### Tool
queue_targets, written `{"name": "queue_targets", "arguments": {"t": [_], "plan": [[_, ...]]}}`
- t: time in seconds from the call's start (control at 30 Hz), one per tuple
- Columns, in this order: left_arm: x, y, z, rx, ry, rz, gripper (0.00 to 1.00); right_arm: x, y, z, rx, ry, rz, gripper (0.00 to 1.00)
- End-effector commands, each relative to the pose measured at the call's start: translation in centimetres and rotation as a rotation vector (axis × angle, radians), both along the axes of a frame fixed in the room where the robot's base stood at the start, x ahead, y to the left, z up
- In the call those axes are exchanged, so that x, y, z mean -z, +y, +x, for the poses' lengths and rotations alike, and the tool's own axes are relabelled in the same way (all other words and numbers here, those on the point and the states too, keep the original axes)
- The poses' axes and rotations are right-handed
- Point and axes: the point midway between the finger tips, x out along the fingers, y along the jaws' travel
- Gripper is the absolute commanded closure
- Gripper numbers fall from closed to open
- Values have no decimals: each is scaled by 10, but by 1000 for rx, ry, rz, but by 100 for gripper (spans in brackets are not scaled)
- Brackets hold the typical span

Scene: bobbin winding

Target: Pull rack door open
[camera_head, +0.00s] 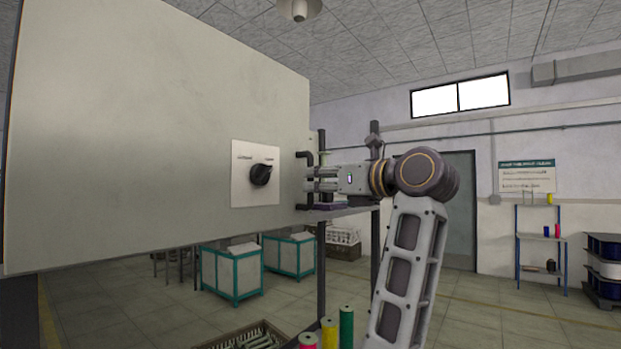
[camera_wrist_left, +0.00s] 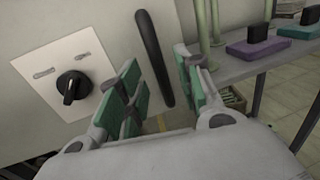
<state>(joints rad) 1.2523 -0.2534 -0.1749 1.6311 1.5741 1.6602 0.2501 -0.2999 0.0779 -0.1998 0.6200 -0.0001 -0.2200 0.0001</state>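The rack door is a large pale panel (camera_head: 150,130) filling the left of the head view, and it also shows in the left wrist view (camera_wrist_left: 75,25). Its black bar handle (camera_head: 303,155) is near the right edge; in the left wrist view the handle (camera_wrist_left: 154,58) stands upright and slightly tilted. My left gripper (camera_head: 313,181) is at the handle, partly hiding it in the head view. In the left wrist view the gripper (camera_wrist_left: 160,80) has its green-padded fingers apart, one on each side of the handle, with visible gaps. My right gripper is out of view.
A black knob (camera_head: 261,174) on a white plate sits left of the handle. A grey shelf (camera_wrist_left: 255,64) with purple and teal blocks is right of the gripper. Coloured spools (camera_head: 346,325) stand at the bottom. Teal-framed bins (camera_head: 231,273) are on the floor behind.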

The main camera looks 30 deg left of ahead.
Motion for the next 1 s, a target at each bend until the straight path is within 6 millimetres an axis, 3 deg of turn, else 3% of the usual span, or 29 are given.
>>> {"name": "queue_targets", "arguments": {"t": [0.33,0.77,1.0], "plan": [[-1,30,8,-2,-1,-1,65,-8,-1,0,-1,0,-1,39],[0,35,10,0,-1,-1,65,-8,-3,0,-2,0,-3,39],[0,34,10,0,0,-1,92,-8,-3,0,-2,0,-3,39]]}}
